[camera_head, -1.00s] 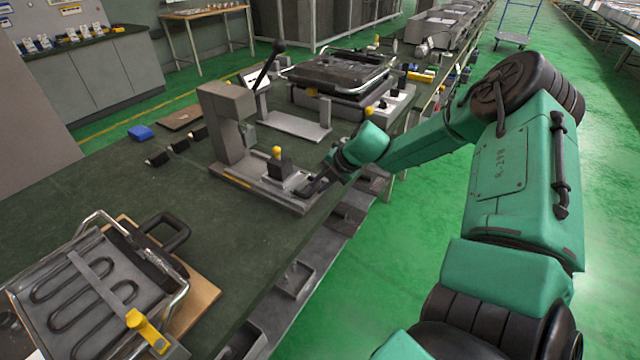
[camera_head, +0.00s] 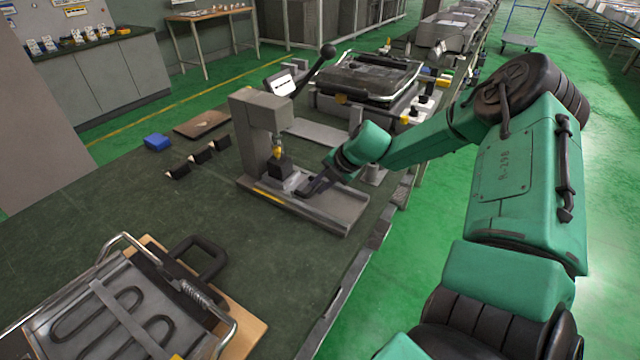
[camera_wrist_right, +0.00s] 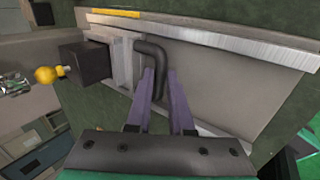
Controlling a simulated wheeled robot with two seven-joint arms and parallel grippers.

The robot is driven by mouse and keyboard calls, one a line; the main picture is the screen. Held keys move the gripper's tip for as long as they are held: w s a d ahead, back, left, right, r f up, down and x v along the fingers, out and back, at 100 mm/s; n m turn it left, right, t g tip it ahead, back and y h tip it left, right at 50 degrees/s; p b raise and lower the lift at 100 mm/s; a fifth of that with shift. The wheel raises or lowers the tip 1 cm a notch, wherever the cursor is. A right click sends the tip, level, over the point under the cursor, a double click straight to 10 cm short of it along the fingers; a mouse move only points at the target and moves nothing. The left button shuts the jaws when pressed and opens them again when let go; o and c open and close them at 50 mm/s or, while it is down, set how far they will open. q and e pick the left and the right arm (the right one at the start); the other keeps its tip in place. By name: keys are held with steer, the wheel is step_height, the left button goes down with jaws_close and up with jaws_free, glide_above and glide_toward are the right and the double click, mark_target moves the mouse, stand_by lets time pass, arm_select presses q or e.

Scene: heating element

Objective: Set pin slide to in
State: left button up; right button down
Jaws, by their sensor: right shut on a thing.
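The pin slide (camera_head: 293,180) sits on a grey metal base (camera_head: 335,207) of a press-like fixture. It carries a black block (camera_head: 281,170) with a yellow-tipped pin (camera_head: 277,152), close to or under the overhanging head of the grey column (camera_head: 258,135). In the right wrist view, the slide is a pale metal plate (camera_wrist_right: 122,62) with a bent black handle (camera_wrist_right: 150,50). My right gripper (camera_head: 310,187) is at that handle, its purple fingers (camera_wrist_right: 162,85) shut around it. The exact contact is partly hidden. My left gripper is not in view.
A heating-element frame (camera_head: 120,310) lies on a wooden board at the front left. Several small black clips and a blue block (camera_head: 157,143) lie left of the fixture. A black lever (camera_head: 318,62) rises behind it. The bench's front middle is clear.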

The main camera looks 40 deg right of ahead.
steer(key=shift+w+r, duration=0.15)
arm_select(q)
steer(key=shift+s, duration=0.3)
arm_select(e)
steer(key=c, duration=0.8)
jaws_free()
steer(key=shift+a, duration=0.15)
steer(key=shift+r, duration=0.25)
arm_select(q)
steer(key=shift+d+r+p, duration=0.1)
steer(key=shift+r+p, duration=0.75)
arm_select(e)
steer(key=v, duration=1.4)
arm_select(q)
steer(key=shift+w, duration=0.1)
